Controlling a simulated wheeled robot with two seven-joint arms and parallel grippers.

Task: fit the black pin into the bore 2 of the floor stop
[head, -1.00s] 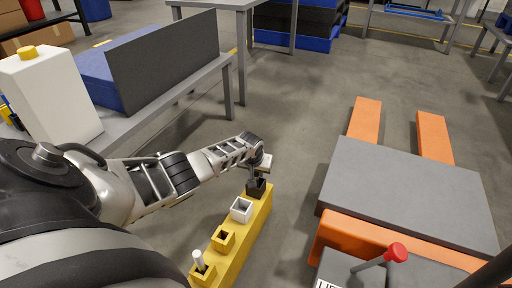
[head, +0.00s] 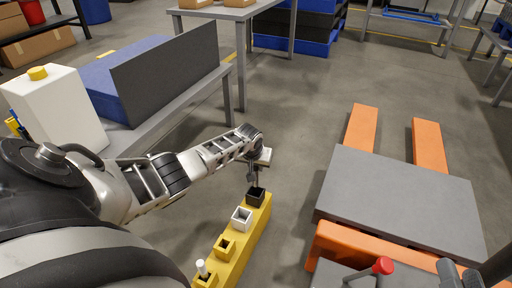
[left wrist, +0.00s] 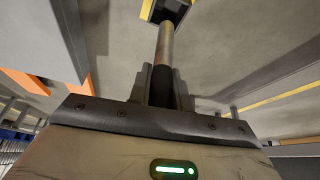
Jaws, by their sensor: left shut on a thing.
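The floor stop (head: 235,262) is a long yellow block on the floor with a row of square sockets. Its far socket is black (head: 256,196); nearer come a white socket (head: 242,217) and yellow ones, the nearest holding a white pin (head: 202,268). My left gripper (head: 255,176) is above the black socket. In the left wrist view it is shut on the black pin (left wrist: 165,52), black at the grip with a metallic shaft. The pin's far end points at a dark yellow-edged opening (left wrist: 152,12); I cannot tell whether it is inside. Dark parts at lower right may be my right gripper (head: 458,275).
An orange pallet jack (head: 430,145) with a grey plate (head: 400,205) stands to the right, with a red knob (head: 383,265) near the front. A grey bench (head: 185,110) with a blue box and a white canister (head: 55,105) is at left. Open floor lies between.

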